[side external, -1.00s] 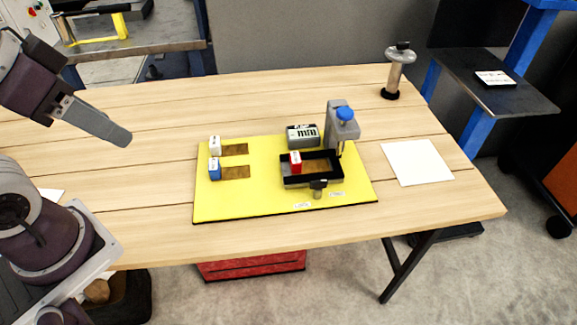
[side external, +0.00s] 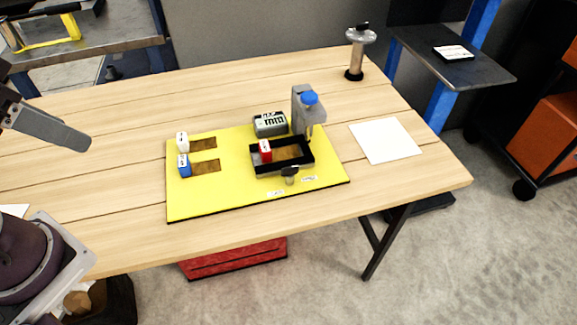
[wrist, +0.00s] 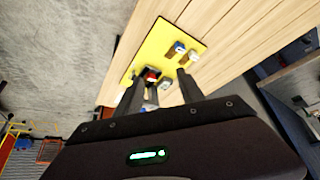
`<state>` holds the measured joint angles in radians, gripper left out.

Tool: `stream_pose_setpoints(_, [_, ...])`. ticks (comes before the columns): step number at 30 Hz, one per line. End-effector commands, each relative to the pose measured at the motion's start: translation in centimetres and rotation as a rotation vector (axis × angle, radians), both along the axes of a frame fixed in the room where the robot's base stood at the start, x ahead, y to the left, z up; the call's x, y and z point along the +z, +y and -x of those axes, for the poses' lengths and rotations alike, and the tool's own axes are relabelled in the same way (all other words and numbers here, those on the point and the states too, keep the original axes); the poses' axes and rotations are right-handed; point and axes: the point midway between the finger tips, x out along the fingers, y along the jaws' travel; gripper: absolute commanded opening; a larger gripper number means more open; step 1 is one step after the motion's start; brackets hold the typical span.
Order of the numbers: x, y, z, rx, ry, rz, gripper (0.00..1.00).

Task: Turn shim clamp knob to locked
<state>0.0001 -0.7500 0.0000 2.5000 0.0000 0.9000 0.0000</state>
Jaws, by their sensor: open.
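The shim clamp knob (side external: 290,173) is a small dark knob on a grey post at the front of the black tray (side external: 257,168), on the yellow board. Two small white labels lie by it, one at its front left (side external: 276,193) and one at its right (side external: 309,178); their text is too small to read. My gripper (side external: 86,143) is off to the left above the table, well apart from the knob. In the wrist view my gripper (wrist: 160,85) is open and empty, its fingers toward the yellow board; the knob is not clear there.
A red block (side external: 265,151) stands in the tray. A blue-capped grey device (side external: 309,110) and a grey display box (side external: 270,124) stand behind. White (side external: 182,142) and blue (side external: 184,165) blocks stand at the board's left. White paper (side external: 385,141) lies right. Bare wood surrounds the board.

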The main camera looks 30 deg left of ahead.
Motion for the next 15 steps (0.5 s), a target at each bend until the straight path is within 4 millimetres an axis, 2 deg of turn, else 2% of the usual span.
stream_pose_setpoints(2, [0.3,-0.1,-0.4,0.008,0.007,0.009,0.60])
stream_pose_setpoints(5, [1.4,-0.8,-3.4,0.057,0.057,0.062,0.60])
stream_pose_setpoints(7, [2.2,-1.8,-7.3,0.128,0.117,0.121,0.60])
stream_pose_setpoints(9, [1.9,-3.3,-11.9,0.215,0.184,0.172,0.60])
stream_pose_setpoints(11, [0.7,-4.8,-15.7,0.294,0.239,0.203,0.60])
stream_pose_setpoints(12, [-0.5,-6.0,-18.2,0.347,0.275,0.218,0.60])
stream_pose_setpoints(14, [-3.1,-7.9,-21.6,0.429,0.325,0.230,0.60])
stream_pose_setpoints(15, [-5.2,-9.3,-23.7,0.483,0.355,0.233,0.60])
